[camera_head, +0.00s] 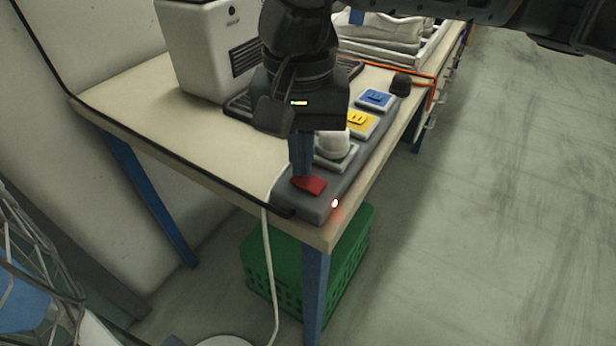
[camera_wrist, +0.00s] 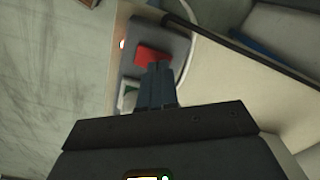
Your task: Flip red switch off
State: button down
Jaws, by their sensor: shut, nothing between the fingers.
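The red switch (camera_head: 310,186) is on the near end of a grey power strip (camera_head: 318,205) at the table's corner. A small light (camera_head: 335,203) on the strip's end glows red-white. My gripper (camera_head: 302,174) points down with its fingers shut and empty, right at the switch's far-left side; whether they touch it I cannot tell. In the wrist view the red switch (camera_wrist: 153,55) lies just beyond the fingertips (camera_wrist: 160,66), and the light (camera_wrist: 122,44) glows beside it.
A white plug (camera_head: 333,144) sits in the socket behind the switch. Yellow (camera_head: 361,122) and blue (camera_head: 375,98) sockets follow. A white machine (camera_head: 208,50) stands on the table (camera_head: 150,115). A green crate (camera_head: 350,245) is below. A white cable (camera_head: 268,250) hangs over the edge.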

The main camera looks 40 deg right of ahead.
jog(key=shift+f+b, duration=0.65)
jog(key=shift+b, duration=0.05)
dwell(0.4)
jog(key=shift+r+p, duration=1.1)
jog(key=shift+r, duration=2.5)
